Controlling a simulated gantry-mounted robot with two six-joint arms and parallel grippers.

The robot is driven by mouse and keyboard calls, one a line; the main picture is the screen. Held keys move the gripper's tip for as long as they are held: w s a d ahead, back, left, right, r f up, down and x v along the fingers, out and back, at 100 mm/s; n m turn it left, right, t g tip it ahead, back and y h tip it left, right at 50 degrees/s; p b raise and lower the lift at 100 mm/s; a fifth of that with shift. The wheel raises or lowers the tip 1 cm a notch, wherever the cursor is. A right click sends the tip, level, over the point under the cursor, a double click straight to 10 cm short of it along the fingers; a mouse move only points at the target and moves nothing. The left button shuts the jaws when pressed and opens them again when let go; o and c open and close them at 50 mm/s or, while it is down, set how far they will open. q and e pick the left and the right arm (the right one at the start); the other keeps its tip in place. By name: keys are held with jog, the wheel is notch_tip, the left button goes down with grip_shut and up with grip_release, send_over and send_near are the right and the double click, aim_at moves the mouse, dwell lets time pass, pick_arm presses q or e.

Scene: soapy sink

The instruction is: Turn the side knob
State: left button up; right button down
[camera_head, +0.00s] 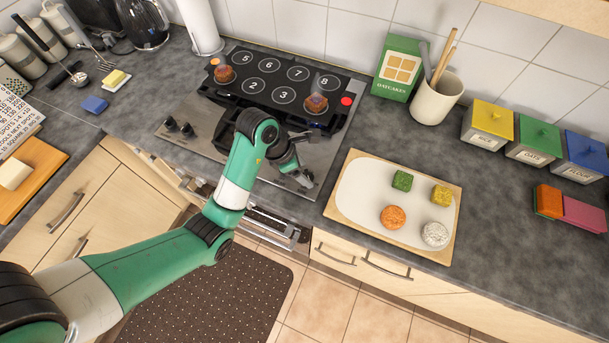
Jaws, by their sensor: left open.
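The stove has two dark knobs, one (170,122) and another (187,130), on the left of its steel front panel (213,145). I cannot tell which knob is the side knob. My left gripper (303,160) is open over the right part of that panel, well to the right of these knobs. Any knob beneath or behind it is hidden, and I cannot tell whether it touches the panel. My right gripper is not in view.
The black numbered cooktop (265,62) holds two brown round items (223,74) (316,103) and a red button (346,101). A tray (357,215) with colored food pieces lies right of the stove. A utensil crock (437,99) stands behind it.

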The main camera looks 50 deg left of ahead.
pick_arm(q)
jog(key=shift+w+d+f, duration=0.1)
jog(key=shift+w+f, duration=0.05)
jog(key=shift+f, duration=0.15)
grip_shut()
